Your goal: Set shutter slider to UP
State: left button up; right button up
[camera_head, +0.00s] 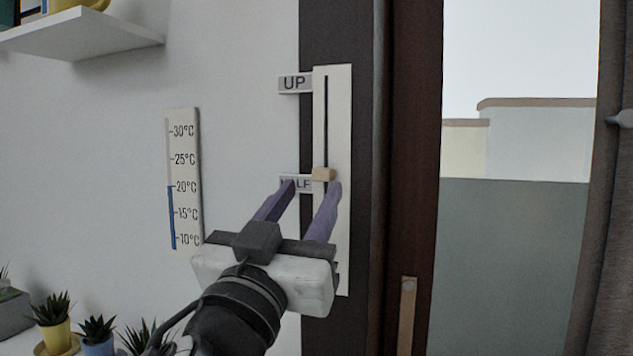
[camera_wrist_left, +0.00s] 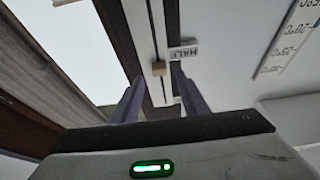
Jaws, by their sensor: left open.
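The shutter slider is a white vertical plate (camera_head: 338,110) with a dark slot, mounted on the dark window frame. Its beige knob (camera_head: 323,174) sits beside the HALF label (camera_head: 285,183), well below the UP label (camera_head: 295,83). My left gripper (camera_head: 313,185) is open, with purple fingers reaching up just below the knob. The left finger partly covers the HALF label. In the left wrist view the knob (camera_wrist_left: 158,68) shows beyond and between the two fingertips (camera_wrist_left: 157,78), and I see no grip on it. The lower part of the plate is hidden behind my gripper. My right gripper is not in view.
A thermometer (camera_head: 183,180) hangs on the white wall to the left. A white shelf (camera_head: 85,42) is at the upper left. Small potted plants (camera_head: 97,335) stand at the lower left. The window and a curtain (camera_head: 607,200) are at the right.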

aim_at(321, 177)
pick_arm(q)
jog(key=shift+x, duration=2.1)
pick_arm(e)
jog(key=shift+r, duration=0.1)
